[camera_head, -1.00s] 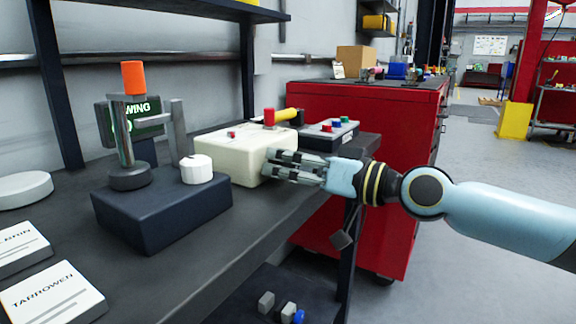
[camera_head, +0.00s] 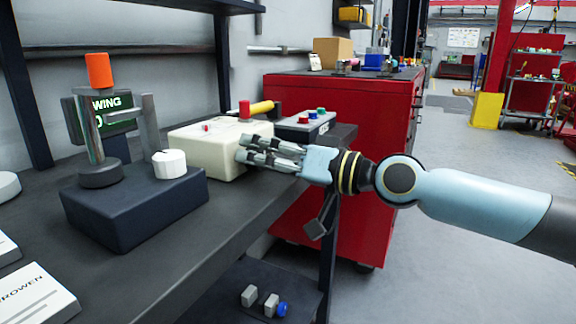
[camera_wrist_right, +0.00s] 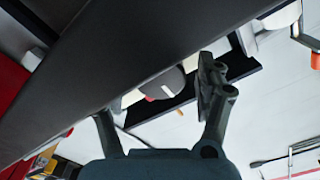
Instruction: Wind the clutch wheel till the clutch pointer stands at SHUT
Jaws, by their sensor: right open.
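No wheel or pointer marked SHUT can be made out for certain. On the bench, a dark blue block (camera_head: 135,212) carries a crank-like post with an orange grip (camera_head: 99,70) and a white knob (camera_head: 170,164). Behind it stands a cream box (camera_head: 205,150) with red parts on top. My right gripper (camera_head: 248,149) is open and appears empty, its fingers in front of the cream box's right end; contact cannot be told. In the right wrist view, its spread fingers (camera_wrist_right: 158,95) frame a grey rounded part (camera_wrist_right: 165,84) that I cannot identify. My left gripper is not in view.
A dark box with coloured buttons (camera_head: 306,124) stands right of the cream box. A red cabinet (camera_head: 345,190) stands beyond the bench. Name cards (camera_head: 38,298) lie front left. Open floor lies to the right.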

